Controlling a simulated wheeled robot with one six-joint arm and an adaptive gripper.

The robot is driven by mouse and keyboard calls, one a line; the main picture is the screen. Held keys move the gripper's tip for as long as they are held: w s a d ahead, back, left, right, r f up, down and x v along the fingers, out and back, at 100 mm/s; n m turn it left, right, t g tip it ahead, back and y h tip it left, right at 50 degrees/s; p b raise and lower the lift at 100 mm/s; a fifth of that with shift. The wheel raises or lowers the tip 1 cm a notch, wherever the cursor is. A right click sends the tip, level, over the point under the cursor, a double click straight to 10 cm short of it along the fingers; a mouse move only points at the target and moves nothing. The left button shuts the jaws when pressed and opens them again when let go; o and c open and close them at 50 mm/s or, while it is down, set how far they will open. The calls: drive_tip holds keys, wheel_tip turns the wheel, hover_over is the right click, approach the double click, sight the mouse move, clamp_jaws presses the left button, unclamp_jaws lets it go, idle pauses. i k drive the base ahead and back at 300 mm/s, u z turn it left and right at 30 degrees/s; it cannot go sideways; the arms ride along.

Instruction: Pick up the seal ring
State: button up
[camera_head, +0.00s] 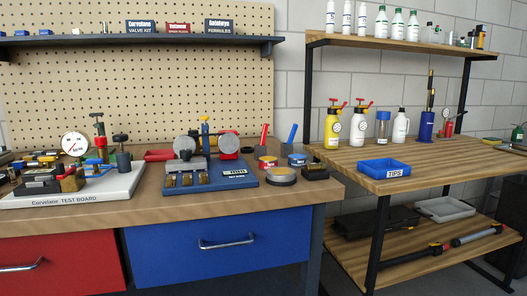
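I cannot clearly make out a seal ring at this distance. A shallow round dark piece with a pale top (281,177) lies on the workbench near its front right; I cannot tell whether it is a ring or a lidded tin. A red and yellow round tin (267,164) and a blue round tin (297,160) stand just behind it. A small black block (315,173) is to its right. My gripper is not in view.
A blue board with fittings (247,180) sits left of the round pieces, and a white test board (128,186) is farther left. A wooden shelf unit (440,169) on the right bears spray bottles and a blue TIPS tray (384,168). The bench's front strip is clear.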

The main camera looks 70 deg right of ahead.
sight(247, 150)
drive_tip(key=z, duration=1.85)
